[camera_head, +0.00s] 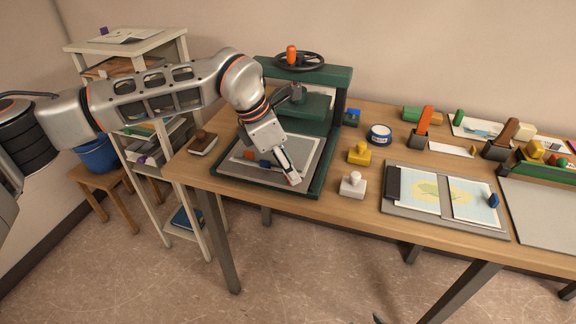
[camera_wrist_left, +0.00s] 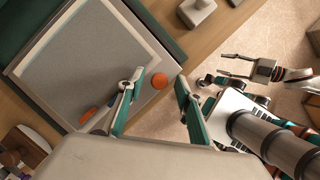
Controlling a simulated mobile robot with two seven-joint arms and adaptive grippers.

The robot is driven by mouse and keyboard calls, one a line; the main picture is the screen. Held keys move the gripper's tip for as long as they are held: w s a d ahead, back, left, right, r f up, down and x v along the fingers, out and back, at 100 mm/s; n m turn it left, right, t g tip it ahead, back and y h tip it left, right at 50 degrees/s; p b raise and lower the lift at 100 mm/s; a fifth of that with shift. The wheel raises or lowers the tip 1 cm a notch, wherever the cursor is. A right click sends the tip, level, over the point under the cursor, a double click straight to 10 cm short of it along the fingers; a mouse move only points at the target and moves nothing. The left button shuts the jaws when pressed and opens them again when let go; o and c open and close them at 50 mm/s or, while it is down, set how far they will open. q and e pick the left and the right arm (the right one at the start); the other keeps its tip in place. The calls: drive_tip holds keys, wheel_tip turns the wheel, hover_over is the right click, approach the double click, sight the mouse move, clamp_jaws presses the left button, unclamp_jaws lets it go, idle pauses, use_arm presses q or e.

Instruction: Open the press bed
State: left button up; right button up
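The press (camera_head: 345,100) is a dark green frame with a black handwheel and orange knob on top. Its flat grey bed (camera_head: 307,152), with a pale sheet on it, lies in front of the platen on the table. An orange round knob (camera_wrist_left: 160,81) sits at the bed's corner in the left wrist view. My left gripper (camera_head: 292,178) is over the bed's front right corner. Its fingers (camera_wrist_left: 157,86) are apart on either side of the knob, with gaps visible. My right gripper (camera_wrist_left: 235,66) shows beyond the table with its fingers apart, holding nothing visible.
An orange and blue item (camera_head: 263,163) lies on the bed near my left gripper. A yellow stamp (camera_head: 359,153) and white stamp (camera_head: 352,185) stand right of the press. A brown-handled block (camera_head: 203,142) sits at its left. A board with maps (camera_head: 428,220) lies farther right.

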use_arm(q)
drive_tip(key=v, duration=1.2)
drive_tip(key=shift+d, duration=0.1)
